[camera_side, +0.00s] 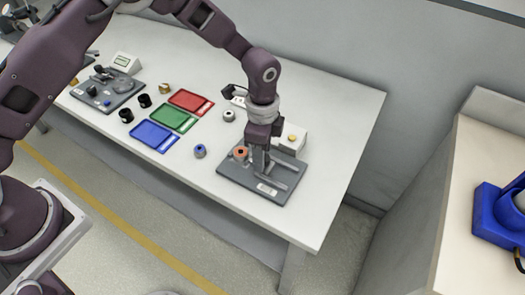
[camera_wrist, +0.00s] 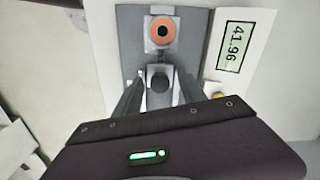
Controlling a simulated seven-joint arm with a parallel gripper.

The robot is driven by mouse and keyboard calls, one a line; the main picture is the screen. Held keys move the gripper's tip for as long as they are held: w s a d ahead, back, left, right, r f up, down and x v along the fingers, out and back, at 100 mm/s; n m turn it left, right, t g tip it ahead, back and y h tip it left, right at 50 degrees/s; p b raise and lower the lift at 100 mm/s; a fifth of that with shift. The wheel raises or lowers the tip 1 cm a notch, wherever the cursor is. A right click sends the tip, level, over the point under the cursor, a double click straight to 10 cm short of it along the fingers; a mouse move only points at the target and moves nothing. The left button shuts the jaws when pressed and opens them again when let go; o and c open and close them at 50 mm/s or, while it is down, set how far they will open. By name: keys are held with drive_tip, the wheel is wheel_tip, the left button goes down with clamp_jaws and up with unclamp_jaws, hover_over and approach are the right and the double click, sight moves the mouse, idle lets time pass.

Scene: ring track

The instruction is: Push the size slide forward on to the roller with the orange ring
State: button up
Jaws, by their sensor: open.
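The orange ring (camera_wrist: 162,31) sits on a light block, the roller seat, at the far end of the grey fixture (camera_wrist: 130,30). In the side view the orange ring (camera_side: 240,152) is on the left part of the grey fixture plate (camera_side: 235,180). The size slide (camera_wrist: 160,78) is a light block with a dark round knob, in line with the ring and a small gap from it. My gripper (camera_wrist: 160,98) is open, its two dark fingers either side of the knob. In the side view my gripper (camera_side: 262,170) is down at the fixture and hides part of the slide.
A display (camera_wrist: 232,46) reading 41.96 stands beside the fixture. Blue (camera_side: 153,135), green (camera_side: 173,118) and red (camera_side: 191,102) trays lie to the left. A grey-blue ring (camera_side: 200,151) and a pale ring (camera_side: 229,115) lie nearby. Another fixture (camera_side: 107,92) stands farther left.

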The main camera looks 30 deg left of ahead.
wheel_tip(320, 180, up, 7)
drive_tip(key=shift+r, duration=0.1)
idle(0.4)
drive_tip(key=s+a+r+n+t, duration=0.2)
drive_tip(key=s+a+r+n, duration=0.3)
drive_tip(key=r, duration=0.5)
drive_tip(key=s+a+r+n+t, duration=0.1)
drive_tip(key=s+a+r+n, duration=0.2)
drive_tip(key=s+a+r, duration=0.55)
drive_tip(key=s+a+r+n+t, duration=0.1)
drive_tip(key=s+n, duration=0.2)
drive_tip(key=s, duration=0.3)
drive_tip(key=s+a+r+n+t, duration=0.1)
drive_tip(key=s+a+n, duration=0.1)
drive_tip(key=s+n, duration=0.2)
drive_tip(key=s, duration=0.3)
drive_tip(key=shift+s+a+r+t, duration=0.2)
drive_tip(key=shift+a+r+t, duration=0.05)
drive_tip(key=shift+r+t, duration=0.1)
